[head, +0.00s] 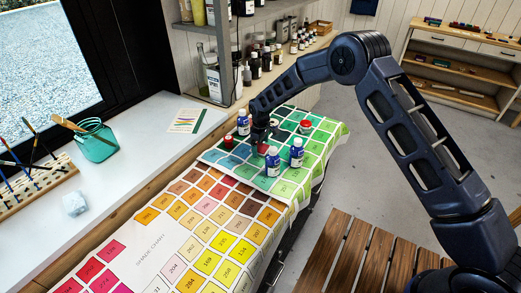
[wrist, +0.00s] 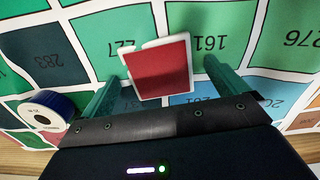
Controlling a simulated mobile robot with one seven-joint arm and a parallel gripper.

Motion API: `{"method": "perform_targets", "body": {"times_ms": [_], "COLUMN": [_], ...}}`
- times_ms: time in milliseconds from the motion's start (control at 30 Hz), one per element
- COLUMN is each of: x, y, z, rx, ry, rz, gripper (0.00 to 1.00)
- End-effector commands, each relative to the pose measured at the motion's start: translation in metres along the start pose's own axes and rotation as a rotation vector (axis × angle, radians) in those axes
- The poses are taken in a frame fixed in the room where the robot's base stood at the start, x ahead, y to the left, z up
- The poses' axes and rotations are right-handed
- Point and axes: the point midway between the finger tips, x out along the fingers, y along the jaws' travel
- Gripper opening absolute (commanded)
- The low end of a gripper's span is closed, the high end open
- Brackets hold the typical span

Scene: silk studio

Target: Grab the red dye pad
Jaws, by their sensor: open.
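The red dye pad (wrist: 160,72), a red square with a white rim, shows in the middle of the wrist view. It is on the colour chart cloth (wrist: 200,17). My gripper (wrist: 166,74) is open, with one green finger to each side of the pad. A gap shows between the pad and each finger. In the head view my gripper (head: 262,137) is low over the green part of the cloth, and a small red patch, likely the pad (head: 263,149), shows just below it, partly hidden.
Blue bottles with white caps stand around my gripper: one behind left (head: 243,123), one at right (head: 296,153), one in front (head: 272,161). A red jar (head: 228,142) and a red-topped pot (head: 305,126) are near. A blue-and-white bottle (wrist: 48,108) is close left in the wrist view.

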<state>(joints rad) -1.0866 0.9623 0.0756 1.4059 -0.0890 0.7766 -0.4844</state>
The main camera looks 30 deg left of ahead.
Motion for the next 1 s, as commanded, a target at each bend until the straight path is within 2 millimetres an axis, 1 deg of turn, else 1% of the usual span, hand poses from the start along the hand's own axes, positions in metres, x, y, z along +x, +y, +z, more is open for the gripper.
{"method": "perform_targets", "body": {"times_ms": [167, 200, 267, 400, 433, 667, 767, 867, 967, 1000], "x": [0.0, 0.0, 0.0, 0.0, 0.0, -0.001, -0.005, -0.016, -0.034, -0.043], "y": [0.0, 0.0, 0.0, 0.0, 0.0, 0.0, 0.0, 0.0, 0.0, 0.001], "z": [0.0, 0.0, 0.0, 0.0, 0.0, 0.0, -0.001, -0.001, -0.001, -0.001], "rx": [0.0, 0.0, 0.0, 0.0, 0.0, 0.0, 0.0, 0.0, 0.0, 0.001], "ry": [0.0, 0.0, 0.0, 0.0, 0.0, 0.0, 0.001, 0.001, 0.003, 0.004], "rz": [0.0, 0.0, 0.0, 0.0, 0.0, 0.0, 0.0, 0.0, 0.001, 0.001], "gripper": [0.98, 0.9, 0.79, 0.51, 0.48, 0.48, 0.48, 0.48, 0.48, 0.48]}}
